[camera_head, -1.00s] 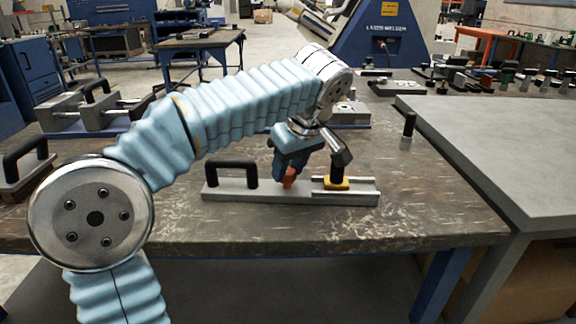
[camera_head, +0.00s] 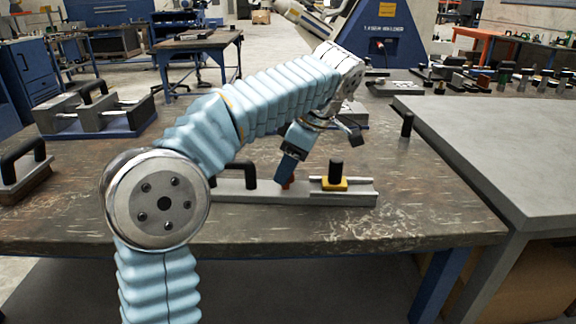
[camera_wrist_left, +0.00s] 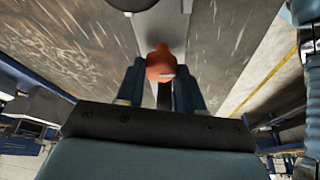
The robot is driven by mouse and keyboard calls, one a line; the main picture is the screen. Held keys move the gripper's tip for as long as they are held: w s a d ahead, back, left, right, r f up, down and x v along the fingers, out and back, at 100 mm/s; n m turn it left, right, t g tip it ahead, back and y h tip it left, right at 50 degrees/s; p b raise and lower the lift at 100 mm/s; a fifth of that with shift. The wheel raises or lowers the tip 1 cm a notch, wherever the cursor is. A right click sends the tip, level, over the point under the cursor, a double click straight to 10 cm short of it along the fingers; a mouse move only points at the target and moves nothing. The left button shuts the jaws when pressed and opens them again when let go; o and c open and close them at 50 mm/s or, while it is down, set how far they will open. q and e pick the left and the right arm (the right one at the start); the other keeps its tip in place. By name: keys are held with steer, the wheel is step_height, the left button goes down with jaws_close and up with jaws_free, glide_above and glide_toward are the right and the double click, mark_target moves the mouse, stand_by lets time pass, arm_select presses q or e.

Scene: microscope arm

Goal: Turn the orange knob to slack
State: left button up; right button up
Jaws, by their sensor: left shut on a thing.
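The orange knob (camera_head: 288,182) sits on a grey metal rail base (camera_head: 345,198) on the workbench. My left gripper (camera_head: 286,174) reaches down to it from above with a tilt, and its fingers hide most of the knob in the head view. In the left wrist view the orange knob (camera_wrist_left: 160,64) shows between the two blue fingers of my left gripper (camera_wrist_left: 160,88), which are shut on it. A light mark shows on the knob's lower edge there. My right gripper is not in view.
Another black post (camera_head: 407,125) stands behind to the right. The bench's front right is clear.

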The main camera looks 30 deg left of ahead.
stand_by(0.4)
arm_select(q)
steer(key=o, duration=1)
steer(key=shift+o, duration=0.2)
